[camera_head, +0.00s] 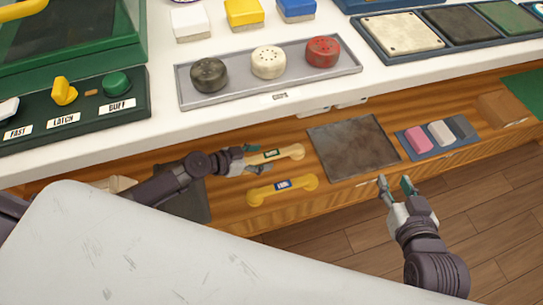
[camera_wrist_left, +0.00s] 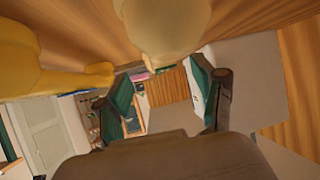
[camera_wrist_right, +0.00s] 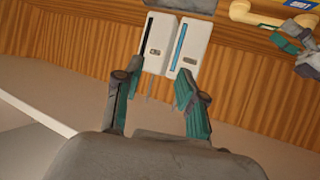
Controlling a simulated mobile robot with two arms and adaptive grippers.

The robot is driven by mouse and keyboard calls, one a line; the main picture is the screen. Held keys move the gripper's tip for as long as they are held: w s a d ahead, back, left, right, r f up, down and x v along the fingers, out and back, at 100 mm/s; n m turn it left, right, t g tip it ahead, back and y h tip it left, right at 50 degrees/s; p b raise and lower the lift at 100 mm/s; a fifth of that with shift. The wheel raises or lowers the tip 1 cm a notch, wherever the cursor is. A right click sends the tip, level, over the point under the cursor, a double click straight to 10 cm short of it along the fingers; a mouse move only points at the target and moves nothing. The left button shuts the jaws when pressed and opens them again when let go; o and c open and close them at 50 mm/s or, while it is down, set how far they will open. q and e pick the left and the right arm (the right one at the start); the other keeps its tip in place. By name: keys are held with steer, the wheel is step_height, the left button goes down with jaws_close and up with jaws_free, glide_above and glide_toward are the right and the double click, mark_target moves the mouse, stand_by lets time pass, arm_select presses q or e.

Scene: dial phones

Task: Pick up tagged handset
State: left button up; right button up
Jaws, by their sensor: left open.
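A cream handset (camera_head: 289,152) with a dark tag lies on the wooden shelf below the white counter. A yellow handset (camera_head: 260,195) with a blue tag lies just in front of it. My left gripper (camera_head: 256,160) is open at the left end of the cream handset. In the left wrist view the cream handset (camera_wrist_left: 165,25) looms large ahead of the parted fingers, and the yellow handset (camera_wrist_left: 45,75) is at left. I cannot tell whether the fingers touch it. My right gripper (camera_head: 397,184) is open and empty over the shelf's front edge, right of the handsets.
A dark square plate (camera_head: 350,147) lies right of the handsets, then a blue tray (camera_head: 424,155) with pink, white and grey blocks. A brown block (camera_head: 502,108) sits farther right. Above, the counter holds a grey tray (camera_head: 215,102) with three round caps.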

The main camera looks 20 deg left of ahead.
mark_target(269, 155)
arm_select(q)
steer(key=x, duration=0.4)
steer(key=shift+w+d+f, duration=0.1)
steer(key=shift+w+d, duration=0.05)
steer(key=shift+w, duration=0.15)
jaws_close()
